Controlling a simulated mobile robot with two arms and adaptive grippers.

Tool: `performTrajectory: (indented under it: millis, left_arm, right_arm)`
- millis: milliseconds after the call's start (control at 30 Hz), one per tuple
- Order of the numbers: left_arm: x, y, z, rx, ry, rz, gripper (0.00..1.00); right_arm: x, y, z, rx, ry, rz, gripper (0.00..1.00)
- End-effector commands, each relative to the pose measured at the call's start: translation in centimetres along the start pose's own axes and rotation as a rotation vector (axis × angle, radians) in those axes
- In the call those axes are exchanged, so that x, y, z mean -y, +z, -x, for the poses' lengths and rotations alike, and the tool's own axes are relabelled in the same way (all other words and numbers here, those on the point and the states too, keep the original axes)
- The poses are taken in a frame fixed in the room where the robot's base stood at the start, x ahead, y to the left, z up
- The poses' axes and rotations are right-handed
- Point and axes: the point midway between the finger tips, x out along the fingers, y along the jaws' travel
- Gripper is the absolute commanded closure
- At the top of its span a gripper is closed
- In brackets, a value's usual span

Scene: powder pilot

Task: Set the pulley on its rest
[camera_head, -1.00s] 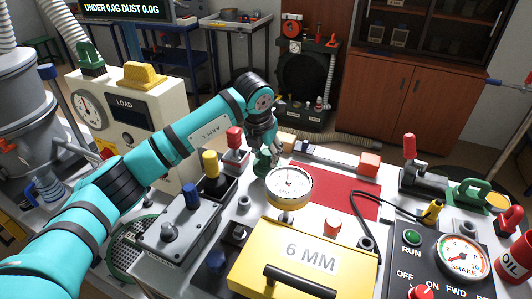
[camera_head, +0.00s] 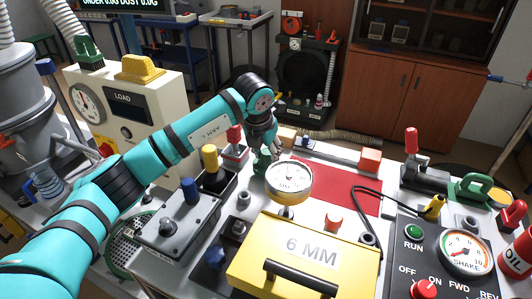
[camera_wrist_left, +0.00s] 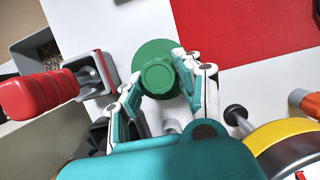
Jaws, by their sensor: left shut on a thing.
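My left gripper (camera_head: 268,150) reaches over the white bench at the back, behind the round white dial gauge (camera_head: 288,178). In the left wrist view the gripper (camera_wrist_left: 158,85) is shut on a green round piece (camera_wrist_left: 156,50) with a smaller raised hub, one finger on each side. The green piece also shows in the head view (camera_head: 262,163), partly hidden by the gripper and the gauge. It looks like the pulley, but I cannot be sure. I cannot tell whether it touches the bench, and I cannot make out its rest. My right gripper is not in view.
A red mat (camera_head: 335,188) lies right of the gripper. A red-handled tool in a grey holder (camera_wrist_left: 85,78) stands close left in the wrist view. The yellow 6 MM box (camera_head: 250,255) stands in front, with a switch box (camera_head: 175,225) to its left.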

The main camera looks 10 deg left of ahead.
Motion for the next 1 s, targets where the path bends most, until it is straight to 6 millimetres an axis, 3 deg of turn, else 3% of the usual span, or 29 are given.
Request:
performTrajectory:
  millis: [567,600,800,1000]
  left_arm:
    - [0.0,-0.3,-1.1,0.001,0.000,0.000,1.00]
    - [0.0,-0.3,-1.1,0.001,0.000,0.000,0.65]
    - [0.0,-0.3,-1.1,0.001,0.000,0.000,0.39]
    - [0.0,-0.4,-1.2,-0.001,0.000,0.000,0.39]
  right_arm:
    - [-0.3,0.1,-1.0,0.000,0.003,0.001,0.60]
    - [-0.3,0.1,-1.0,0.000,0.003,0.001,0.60]
    - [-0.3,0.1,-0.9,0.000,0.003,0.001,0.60]
    - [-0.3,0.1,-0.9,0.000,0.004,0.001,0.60]
